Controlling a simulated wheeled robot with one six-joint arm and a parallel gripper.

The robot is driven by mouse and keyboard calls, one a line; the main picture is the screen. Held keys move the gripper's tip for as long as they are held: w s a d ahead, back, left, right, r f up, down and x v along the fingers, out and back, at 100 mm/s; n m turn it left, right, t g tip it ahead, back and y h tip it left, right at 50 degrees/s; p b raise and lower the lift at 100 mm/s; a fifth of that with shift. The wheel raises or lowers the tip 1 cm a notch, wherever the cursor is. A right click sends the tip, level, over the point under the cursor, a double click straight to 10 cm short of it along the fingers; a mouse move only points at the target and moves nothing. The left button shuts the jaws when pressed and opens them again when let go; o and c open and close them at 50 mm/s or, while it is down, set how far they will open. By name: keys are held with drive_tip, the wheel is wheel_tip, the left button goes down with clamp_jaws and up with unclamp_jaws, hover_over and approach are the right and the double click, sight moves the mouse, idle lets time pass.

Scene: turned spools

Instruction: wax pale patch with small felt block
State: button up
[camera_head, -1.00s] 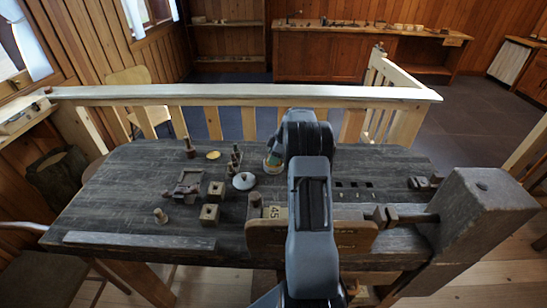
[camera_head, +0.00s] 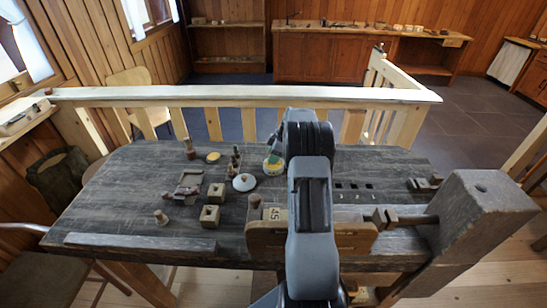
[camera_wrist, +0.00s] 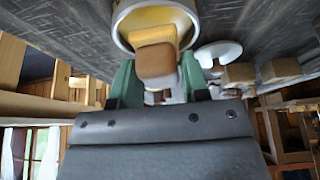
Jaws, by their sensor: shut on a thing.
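My gripper (camera_wrist: 158,82) has green fingers and is shut on the small felt block (camera_wrist: 157,60), brown with a yellowish face. The block is over the open round tin (camera_wrist: 122,36) of yellow wax; I cannot tell whether they touch. In the head view, the tin (camera_head: 273,170) stands on the bench left of my arm. One green finger of my gripper (camera_head: 277,151) shows just above it. My arm hides most of the gripper and the block. A wooden board (camera_head: 354,238) is at the vise, partly behind my arm. I cannot make out the pale patch.
A white round lid (camera_head: 244,182) lies left of the tin. Square wooden blocks (camera_head: 210,216), a small clamp-like piece (camera_head: 187,184) and upright turned pieces (camera_head: 190,149) stand further left. The big vise (camera_head: 485,225) fills the right end.

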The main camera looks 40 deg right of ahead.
drive_tip(key=shift+r+p, duration=0.95)
drive_tip(key=shift+r, duration=1.8)
drive_tip(key=s+a+f+m+t+h, duration=0.1)
drive_tip(key=s+a+m+h, duration=0.1)
drive_tip(key=a+m, duration=0.5)
drive_tip(key=s+a+f+m+h, duration=0.2)
drive_tip(key=a+m, duration=0.5)
drive_tip(key=a, duration=1.3)
drive_tip(key=shift+s+t+h, duration=0.4)
drive_tip(key=shift+s+h, duration=0.1)
drive_tip(key=shift+s, duration=0.05)
